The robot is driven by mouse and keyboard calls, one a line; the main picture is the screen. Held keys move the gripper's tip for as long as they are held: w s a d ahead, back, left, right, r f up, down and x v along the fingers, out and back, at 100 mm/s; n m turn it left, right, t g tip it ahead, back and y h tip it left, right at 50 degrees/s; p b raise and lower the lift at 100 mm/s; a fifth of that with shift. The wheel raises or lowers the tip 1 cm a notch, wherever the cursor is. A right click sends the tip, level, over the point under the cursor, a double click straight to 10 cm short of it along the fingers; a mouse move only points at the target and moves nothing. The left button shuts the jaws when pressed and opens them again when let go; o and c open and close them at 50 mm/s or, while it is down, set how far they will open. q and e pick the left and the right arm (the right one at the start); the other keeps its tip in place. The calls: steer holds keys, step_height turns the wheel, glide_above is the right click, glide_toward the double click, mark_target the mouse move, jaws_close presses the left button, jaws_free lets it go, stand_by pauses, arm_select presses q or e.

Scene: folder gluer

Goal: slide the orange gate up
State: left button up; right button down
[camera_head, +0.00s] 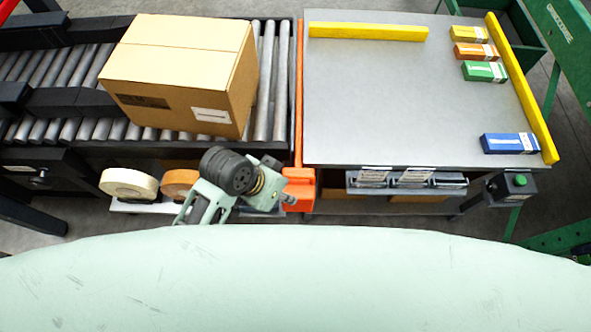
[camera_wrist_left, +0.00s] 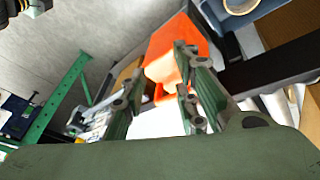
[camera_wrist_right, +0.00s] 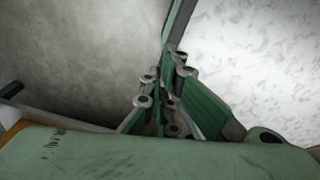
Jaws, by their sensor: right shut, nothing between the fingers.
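The orange gate (camera_head: 299,188) shows in the head view as a thin upright strip between the roller conveyor and the grey table, with a wider orange block at its near end. My left gripper (camera_head: 284,201) is beside that block, at its lower left. In the left wrist view the orange part (camera_wrist_left: 170,48) is just beyond the fingers of the left gripper (camera_wrist_left: 155,88), which stand apart. I cannot tell whether they touch it. My right gripper (camera_wrist_right: 160,92) is shut and empty in the right wrist view, and is out of the head view.
A cardboard box (camera_head: 185,70) stands on the conveyor rollers (camera_head: 265,85), left of the gate. The grey table (camera_head: 390,100) is mostly clear, with yellow rails (camera_head: 368,31) and several small cartons (camera_head: 510,143) at right. Tape rolls (camera_head: 128,184) sit left of my left gripper.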

mark_target(304, 176)
arm_select(q)
steer(key=d+m, duration=0.1)
steer(key=d, duration=0.1)
steer(key=w+d+r+m+g, duration=0.1)
steer(key=d, duration=0.1)
steer(key=w+d+r+m, duration=0.1)
steer(key=d+m, duration=0.1)
steer(key=d, duration=0.1)
steer(key=shift+w+d+r+g, duration=0.1)
steer(key=shift+w+r+g, duration=0.1)
steer(key=shift+g, duration=0.1)
steer(key=w+a+r+m+g+y, duration=0.2)
steer(key=w+r+m+g+y, duration=0.15)
steer(key=w+m, duration=0.3)
steer(key=shift+t+y, duration=0.45)
steer(key=f, duration=0.2)
steer(key=s+f, duration=0.1)
steer(key=f, duration=0.1)
steer(key=s+f, duration=0.1)
steer(key=f, duration=0.1)
steer(key=shift+s+f, duration=0.15)
steer(key=shift+f, duration=0.2)
steer(key=shift+c, duration=0.4)
jaws_close()
